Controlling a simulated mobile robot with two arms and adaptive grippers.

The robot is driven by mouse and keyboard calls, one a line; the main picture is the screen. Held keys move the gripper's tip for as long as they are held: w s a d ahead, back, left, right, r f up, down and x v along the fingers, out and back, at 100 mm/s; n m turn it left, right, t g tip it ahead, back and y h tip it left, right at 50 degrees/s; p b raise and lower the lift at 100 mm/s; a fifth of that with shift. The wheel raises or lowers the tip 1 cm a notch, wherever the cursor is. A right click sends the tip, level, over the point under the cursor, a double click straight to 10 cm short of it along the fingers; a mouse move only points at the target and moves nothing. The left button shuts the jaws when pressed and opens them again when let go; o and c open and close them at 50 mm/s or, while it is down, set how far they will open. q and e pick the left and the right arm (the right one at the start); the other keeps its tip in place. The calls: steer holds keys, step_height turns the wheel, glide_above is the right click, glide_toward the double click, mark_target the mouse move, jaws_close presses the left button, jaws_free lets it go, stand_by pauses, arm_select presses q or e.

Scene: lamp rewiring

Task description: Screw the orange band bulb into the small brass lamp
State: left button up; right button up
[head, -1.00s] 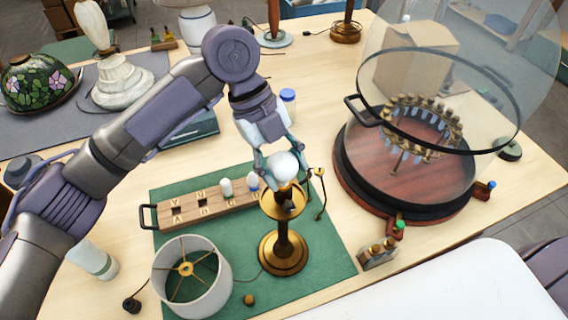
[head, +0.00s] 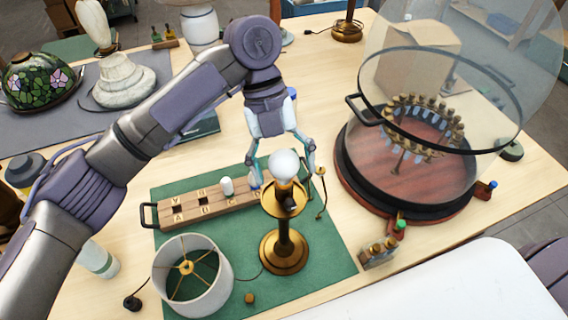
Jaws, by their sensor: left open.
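The small brass lamp (head: 284,250) stands upright on the green mat (head: 335,262). A round white bulb (head: 284,163) sits upright at the top of the lamp, above its brass cup. Its lower end is hard to make out, and I cannot tell how deep it sits. My left gripper (head: 283,178) is open, with its fingers spread on either side of the bulb and clear of it. My right gripper is out of view.
A wooden rack (head: 192,208) with lettered slots and small bulbs lies left of the lamp. A white lampshade (head: 215,285) stands at front left. A glass-domed stand (head: 405,200) is on the right, and a wire hook (head: 321,190) is close to the lamp.

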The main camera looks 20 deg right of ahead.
arm_select(q)
steer(key=shift+r, duration=0.1)
steer(key=v, duration=1.1)
steer(key=shift+w+r, duration=0.15)
steer(key=shift+r, duration=0.2)
